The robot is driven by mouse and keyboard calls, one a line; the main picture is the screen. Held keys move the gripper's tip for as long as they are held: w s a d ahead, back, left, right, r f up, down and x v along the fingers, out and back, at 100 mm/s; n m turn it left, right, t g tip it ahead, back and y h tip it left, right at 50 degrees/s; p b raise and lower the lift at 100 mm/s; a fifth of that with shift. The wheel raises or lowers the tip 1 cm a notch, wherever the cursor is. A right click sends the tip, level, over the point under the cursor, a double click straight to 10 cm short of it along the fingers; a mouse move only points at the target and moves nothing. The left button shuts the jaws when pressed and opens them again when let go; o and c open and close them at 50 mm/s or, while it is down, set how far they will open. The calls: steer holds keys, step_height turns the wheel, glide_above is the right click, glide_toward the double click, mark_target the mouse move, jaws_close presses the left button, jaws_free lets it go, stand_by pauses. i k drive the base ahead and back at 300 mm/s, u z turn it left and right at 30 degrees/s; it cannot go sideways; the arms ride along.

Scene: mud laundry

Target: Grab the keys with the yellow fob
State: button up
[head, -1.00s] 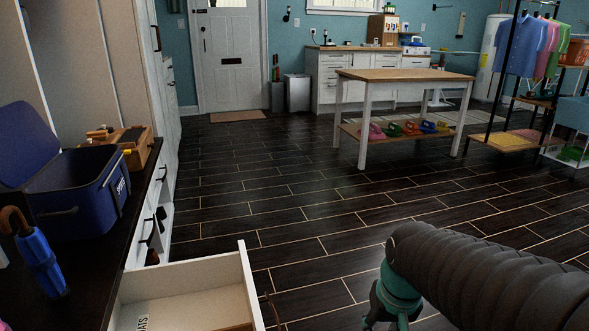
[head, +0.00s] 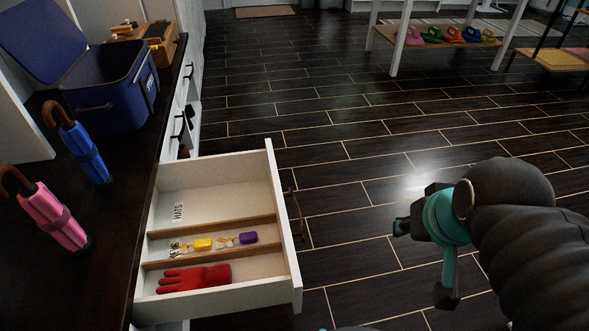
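The keys with the yellow fob (head: 203,244) lie in the middle compartment of an open white drawer (head: 283,215) in the head view. A second set with a purple fob (head: 247,238) lies to their right in the same compartment. My gripper (head: 420,258) is to the right of the drawer, above the dark floor and apart from the keys. Its two fingers are spread, with nothing seen between them.
A red glove (head: 196,278) lies in the drawer's front compartment. The back compartment has a HATS label (head: 178,212). The floor right of the drawer is clear.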

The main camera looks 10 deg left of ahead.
mark_target(205, 244)
steer(key=z, duration=1.25)
steer(key=i, duration=0.7)
steer(key=u, duration=2.8)
